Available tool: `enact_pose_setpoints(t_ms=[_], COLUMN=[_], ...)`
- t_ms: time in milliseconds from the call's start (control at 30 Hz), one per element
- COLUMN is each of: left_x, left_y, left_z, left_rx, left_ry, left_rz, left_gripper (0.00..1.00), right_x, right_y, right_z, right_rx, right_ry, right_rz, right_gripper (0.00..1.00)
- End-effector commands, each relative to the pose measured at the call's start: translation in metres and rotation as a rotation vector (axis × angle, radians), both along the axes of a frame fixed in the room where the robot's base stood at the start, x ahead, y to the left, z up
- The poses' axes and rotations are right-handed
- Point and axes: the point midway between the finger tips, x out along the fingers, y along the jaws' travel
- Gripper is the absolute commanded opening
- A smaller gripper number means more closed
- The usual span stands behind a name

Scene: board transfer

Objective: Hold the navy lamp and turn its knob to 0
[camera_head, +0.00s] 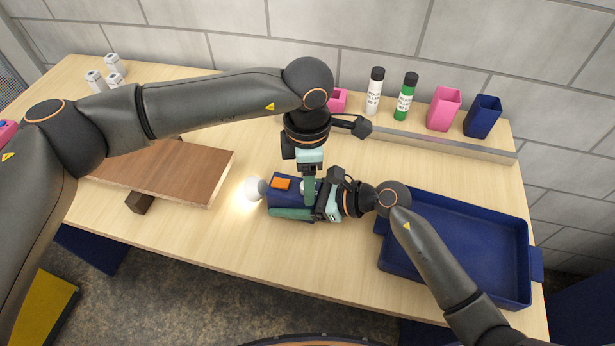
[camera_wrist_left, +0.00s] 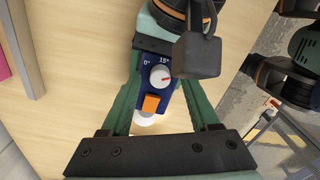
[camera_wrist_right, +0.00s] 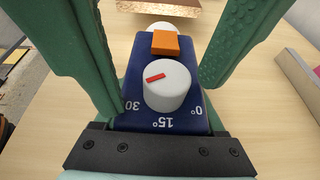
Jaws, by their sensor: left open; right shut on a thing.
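The navy lamp (camera_head: 284,199) lies on the table with its white bulb (camera_head: 254,189) end lit, at left. Its body has an orange button (camera_wrist_right: 166,43) and a white knob (camera_wrist_right: 167,88). The knob's red mark points toward the 30 side, away from the 0° label; the left wrist view shows the knob (camera_wrist_left: 161,77) too. My right gripper (camera_head: 297,203) is shut on the lamp body, one finger along each side. My left gripper (camera_head: 309,190) is open, pointing down over the knob, its fingers on either side in its wrist view. It partly hides the knob in the head view.
A navy tray (camera_head: 462,283) stands at right. A brown board (camera_head: 165,172) rests on a support at left.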

Motion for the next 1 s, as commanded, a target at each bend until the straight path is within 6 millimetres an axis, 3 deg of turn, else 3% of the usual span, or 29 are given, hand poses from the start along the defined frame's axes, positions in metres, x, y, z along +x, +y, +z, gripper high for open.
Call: enact_pose_setpoints(t_ms=[167,700,1000], left_x=[0.0000,0.0001,0.0002], left_y=[-0.0001,-0.0001,-0.0001], left_z=[0.0001,0.0006,0.0008], left_rx=[0.000,0.000,0.000], left_ry=[0.000,0.000,0.000], left_rz=[0.000,0.001,0.009], left_gripper=[0.59,0.00,0.00], right_x=[-0.0001,-0.0002,-0.0002], right_y=[0.0001,0.0002,0.0002], right_z=[0.0000,0.0000,0.0000], right_rx=[0.000,0.000,0.000], right_ry=[0.000,0.000,0.000], right_rz=[0.000,0.000,0.001], right_gripper=[0.03,0.03,0.03])
